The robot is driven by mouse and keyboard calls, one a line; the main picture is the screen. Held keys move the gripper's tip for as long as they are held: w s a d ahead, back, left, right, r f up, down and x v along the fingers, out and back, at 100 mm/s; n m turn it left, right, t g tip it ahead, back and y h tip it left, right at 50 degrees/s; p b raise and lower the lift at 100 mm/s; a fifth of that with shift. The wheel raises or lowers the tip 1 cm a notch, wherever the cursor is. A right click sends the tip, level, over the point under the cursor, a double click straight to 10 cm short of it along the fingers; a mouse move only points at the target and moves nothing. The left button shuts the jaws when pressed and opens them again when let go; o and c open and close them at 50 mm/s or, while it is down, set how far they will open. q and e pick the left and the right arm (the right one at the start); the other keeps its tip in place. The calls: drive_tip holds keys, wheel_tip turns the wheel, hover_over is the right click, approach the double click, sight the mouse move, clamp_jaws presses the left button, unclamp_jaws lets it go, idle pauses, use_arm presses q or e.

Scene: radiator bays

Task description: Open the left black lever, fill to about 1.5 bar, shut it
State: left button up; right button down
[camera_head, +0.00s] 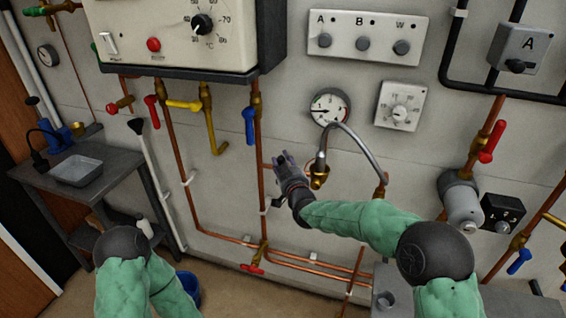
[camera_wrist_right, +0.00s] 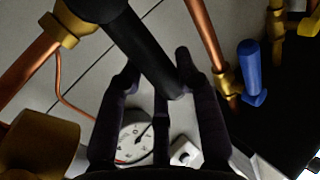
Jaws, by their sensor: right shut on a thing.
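My right gripper (camera_head: 285,162) is at the wall beside the brass valve (camera_head: 318,177) of the silver filling hose (camera_head: 357,137). In the right wrist view its fingers (camera_wrist_right: 158,72) are closed around a black lever (camera_wrist_right: 138,42), which slants between them. In the head view the hand hides this lever. The round pressure gauge (camera_head: 329,107) is just above the hose; its needle is too small to read surely. The gauge also shows between the fingers in the wrist view (camera_wrist_right: 132,128). My left arm is at the bottom left, its gripper out of frame.
The boiler casing (camera_head: 130,40) hangs above. A grey motor-like unit (camera_head: 461,205) is on the right. A grey bench (camera_head: 110,160) with a tray (camera_head: 76,171) stands left.

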drive_tip(key=shift+a+r+p, duration=0.15)
drive_tip(key=shift+a+p, duration=0.05)
drive_tip(key=shift+p, duration=0.55)
drive_tip(key=shift+w+a+f+n+g+h+p, duration=0.4)
drive_tip(key=shift+a+n+g+h+p, duration=0.55)
drive_tip(key=shift+p, duration=3.35)
drive_tip(key=shift+w+a+f+n+g+h+p, duration=0.2)
drive_tip(key=shift+a+f+n+g+h+p, duration=0.7)
drive_tip(key=shift+p, duration=3.45)
drive_tip(key=shift+w+a+f+n+g+h+p, duration=0.3)
drive_tip(key=shift+a+n+p, duration=1.1)
drive_tip(key=shift+p, duration=2.9)
drive_tip(key=shift+d+r+n+g, duration=0.1)
drive_tip(key=shift+d+n+g, duration=0.15)
drive_tip(key=shift+d+n, duration=0.15)
drive_tip(key=c, duration=1)
unclamp_jaws()
drive_tip(key=shift+o, duration=0.8)
drive_tip(key=shift+w+a, duration=0.1)
